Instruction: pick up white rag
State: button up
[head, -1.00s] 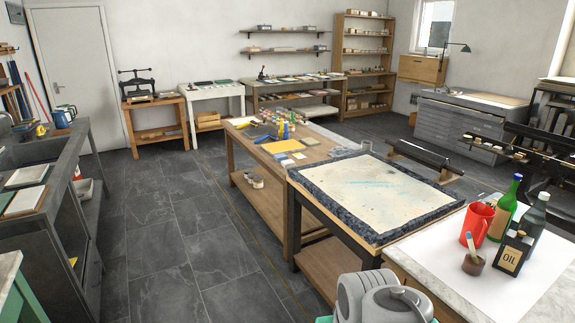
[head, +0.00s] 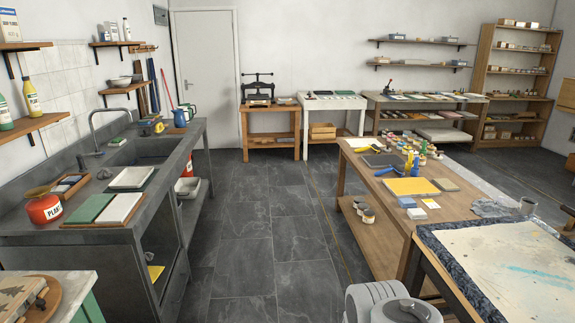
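I cannot make out a white rag for certain in the head view. A crumpled grey cloth-like thing (head: 490,208) lies at the right end of the wooden worktable, beside a small grey cup (head: 528,205). A yellow cloth-like piece (head: 155,273) lies low under the sink counter on the left. My gripper is out of view; only a rounded grey part of my own arm shows at the bottom edge.
The wooden worktable (head: 408,226) holds tools, inks and a yellow sheet. The sink counter (head: 145,205) with a red can (head: 43,207) stands at left. Dark tiled floor (head: 258,245) between them is clear.

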aim_at(414, 214)
jog(key=z, duration=0.05)
jog(key=i, duration=2.45)
jog(key=z, duration=0.85)
jog(key=i, duration=0.95)
jog(key=z, duration=0.35)
